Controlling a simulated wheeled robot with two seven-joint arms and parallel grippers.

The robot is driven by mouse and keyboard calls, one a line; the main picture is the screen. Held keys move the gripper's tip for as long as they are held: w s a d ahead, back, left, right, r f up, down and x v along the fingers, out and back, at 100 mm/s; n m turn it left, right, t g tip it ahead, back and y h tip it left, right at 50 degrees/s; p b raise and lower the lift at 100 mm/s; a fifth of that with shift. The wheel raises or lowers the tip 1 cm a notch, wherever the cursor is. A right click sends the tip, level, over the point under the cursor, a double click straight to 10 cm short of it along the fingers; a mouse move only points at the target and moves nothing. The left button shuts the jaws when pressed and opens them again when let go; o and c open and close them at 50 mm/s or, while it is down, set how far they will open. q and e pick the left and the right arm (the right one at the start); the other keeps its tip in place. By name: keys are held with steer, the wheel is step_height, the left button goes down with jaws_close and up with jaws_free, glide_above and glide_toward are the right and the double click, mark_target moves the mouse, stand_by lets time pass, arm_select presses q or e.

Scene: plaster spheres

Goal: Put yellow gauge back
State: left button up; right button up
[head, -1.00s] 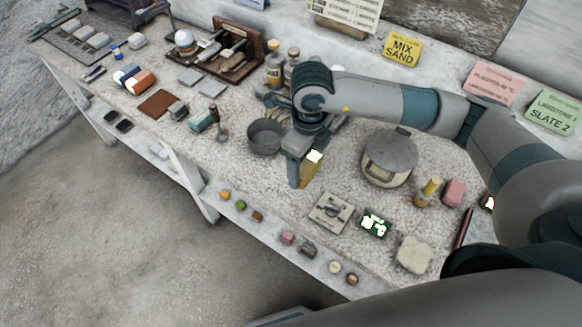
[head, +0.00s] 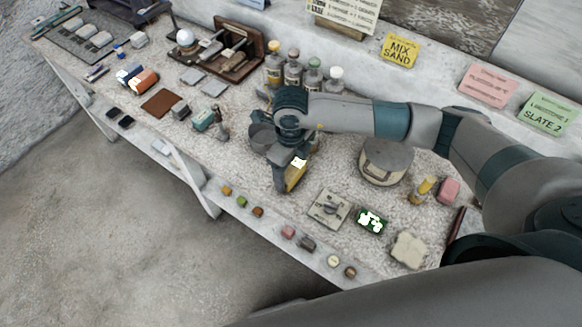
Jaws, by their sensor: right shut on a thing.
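My right gripper (head: 287,181) reaches in from the right and points down near the middle of the table. It is shut on the yellow gauge (head: 296,176), whose yellow side shows beside the dark finger. The gauge's far side is hidden by the gripper, and I cannot tell whether it touches the table. My left gripper is not in view.
A round lidded pot (head: 385,162) stands right of the gripper. A square plate with a knob (head: 329,208) and a green-and-white block (head: 371,221) lie nearer the front. Several bottles (head: 293,73) stand behind. Small coloured blocks (head: 242,201) line the front ledge. Table left of the bowl has clear patches.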

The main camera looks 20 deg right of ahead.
steer(key=shift+f, duration=0.35)
steer(key=shift+f, duration=0.1)
steer(key=shift+f, duration=0.1)
steer(key=o, duration=0.9)
steer(key=shift+o, duration=0.2)
steer(key=shift+r, duration=0.3)
